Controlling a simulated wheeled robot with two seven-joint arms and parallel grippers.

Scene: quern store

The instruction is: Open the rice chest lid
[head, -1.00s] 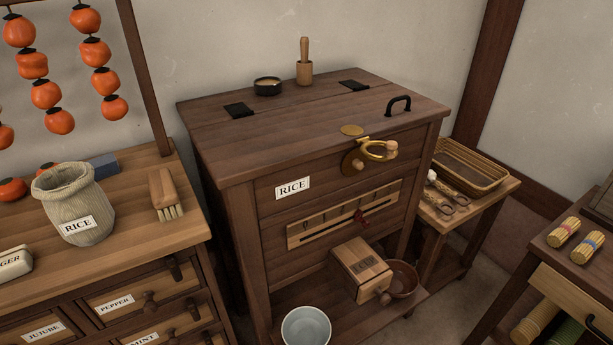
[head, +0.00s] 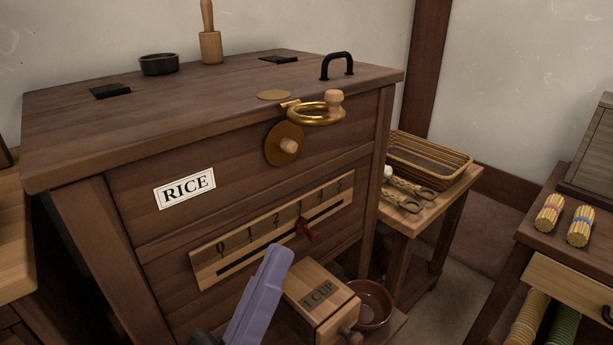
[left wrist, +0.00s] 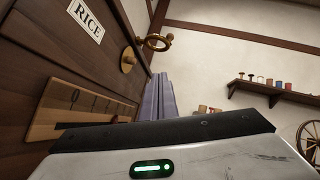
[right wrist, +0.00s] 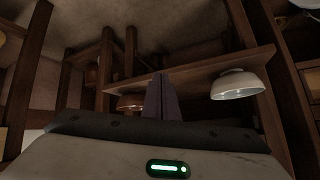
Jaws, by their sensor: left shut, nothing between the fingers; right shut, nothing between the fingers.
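The dark wooden rice chest (head: 135,210) stands in the head view, its lid (head: 215,95) lying flat and closed. A black bail handle (head: 338,66) is on the lid near its right end. A brass ring with a wooden knob (head: 318,113) sits at the lid's front edge, above a round brass plate with a wooden peg (head: 284,145). My right gripper (right wrist: 160,78) is shut and empty, low near shelves.
A "1 CUP" box (head: 320,300) juts from the chest front beside a brown bowl (head: 372,305). A basket (head: 430,160) is at right. A pale bowl (right wrist: 238,85) shows in the right wrist view.

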